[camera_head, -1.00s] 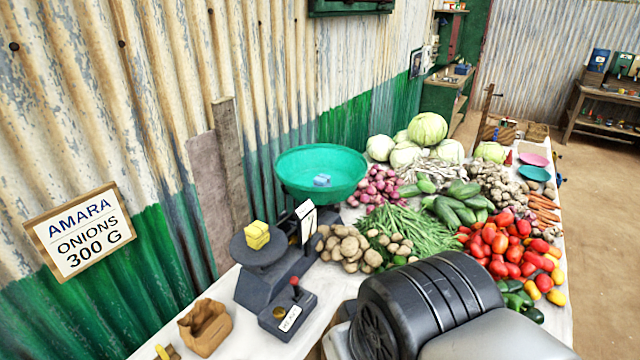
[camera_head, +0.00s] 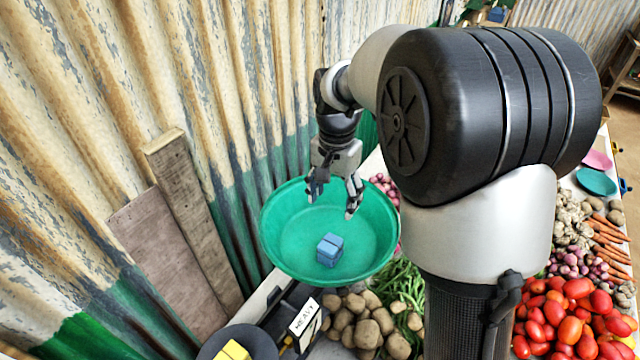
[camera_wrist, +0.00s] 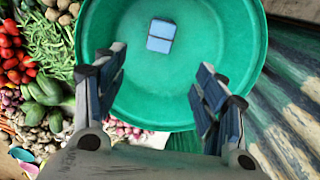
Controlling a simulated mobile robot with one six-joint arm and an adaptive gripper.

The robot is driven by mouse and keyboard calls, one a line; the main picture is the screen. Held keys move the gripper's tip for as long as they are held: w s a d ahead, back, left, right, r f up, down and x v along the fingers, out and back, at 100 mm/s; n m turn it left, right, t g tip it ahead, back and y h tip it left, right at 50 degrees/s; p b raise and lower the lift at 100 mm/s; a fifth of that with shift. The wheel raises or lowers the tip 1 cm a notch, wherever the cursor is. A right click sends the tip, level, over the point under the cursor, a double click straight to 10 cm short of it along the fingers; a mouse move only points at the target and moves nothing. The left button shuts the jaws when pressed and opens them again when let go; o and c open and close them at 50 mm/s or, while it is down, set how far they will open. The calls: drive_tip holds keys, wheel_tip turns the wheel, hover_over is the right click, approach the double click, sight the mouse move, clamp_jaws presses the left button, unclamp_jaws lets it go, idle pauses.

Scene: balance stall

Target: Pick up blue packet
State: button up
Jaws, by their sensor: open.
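The blue packet (camera_head: 330,249) lies in the green bowl (camera_head: 275,225) of the scale, toward the bowl's near side in the head view. In the wrist view the blue packet (camera_wrist: 161,35) lies ahead of my fingertips, near the upper middle of the bowl (camera_wrist: 255,60). My gripper (camera_head: 334,200) points down over the far part of the bowl, open and empty. Its two fingers are spread wide in the wrist view (camera_wrist: 160,85), and the packet is not between them.
Below the bowl is the dark scale with a white "HEAVY" card (camera_head: 304,317) and a yellow block (camera_head: 234,350) on its other plate. Potatoes (camera_head: 360,322), green beans and tomatoes (camera_head: 570,310) lie to the right. A corrugated wall (camera_head: 190,90) stands close at left.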

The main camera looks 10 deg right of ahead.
drive_tip(key=b, duration=0.3)
hover_over(331, 243)
wheel_tip(331, 243, down, 12)
drive_tip(key=shift+r, duration=0.25)
drive_tip(key=shift+a+f+b, duration=0.1)
drive_tip(key=shift+f+b, duration=0.4)
drive_tip(key=shift+f, duration=2.6)
drive_tip(key=shift+r, duration=0.1)
drive_tip(key=c, duration=1.4)
